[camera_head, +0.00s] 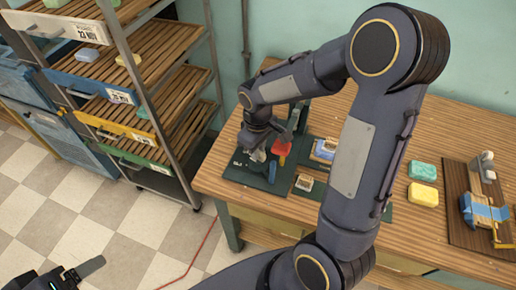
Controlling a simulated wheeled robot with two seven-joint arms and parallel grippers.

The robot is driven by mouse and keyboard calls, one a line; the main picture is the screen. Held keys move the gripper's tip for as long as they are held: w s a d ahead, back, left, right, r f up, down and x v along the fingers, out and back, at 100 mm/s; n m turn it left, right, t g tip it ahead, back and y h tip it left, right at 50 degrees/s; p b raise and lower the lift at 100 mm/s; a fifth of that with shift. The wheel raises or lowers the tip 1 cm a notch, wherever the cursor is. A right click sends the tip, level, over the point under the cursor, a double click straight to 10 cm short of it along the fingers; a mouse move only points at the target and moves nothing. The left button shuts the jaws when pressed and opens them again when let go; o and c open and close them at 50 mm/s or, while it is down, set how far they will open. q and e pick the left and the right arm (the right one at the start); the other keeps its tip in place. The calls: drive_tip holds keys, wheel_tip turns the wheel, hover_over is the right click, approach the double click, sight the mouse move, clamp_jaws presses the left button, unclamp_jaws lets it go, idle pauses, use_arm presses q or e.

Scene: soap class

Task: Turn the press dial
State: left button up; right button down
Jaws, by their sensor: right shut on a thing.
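The press stands on a dark green base (262,182) at the left end of the wooden table, with a red part (281,152) and an upright column behind. My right gripper (258,151) reaches down over the press from the right and is shut on a small part of it, apparently the dial. The dial is mostly hidden by the fingers and too small to make out. My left gripper (85,272) shows only partly at the bottom left, away from the table and over the floor; its opening is unclear.
A green soap (422,171) and a yellow soap (423,194) lie on the table (455,130) at right. A wooden board (462,228) with a blue-topped device stands at the right edge. A slatted rack (190,100) stands left. My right arm hides the table's middle.

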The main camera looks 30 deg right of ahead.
drive_tip(key=n, duration=0.3)
drive_tip(key=shift+n, duration=2.2)
drive_tip(key=c, duration=1.4)
unclamp_jaws()
drive_tip(key=shift+o, duration=0.2)
wheel_tip(320, 180, up, 8)
drive_tip(key=shift+a+f, duration=0.1)
drive_tip(key=shift+s, duration=0.1)
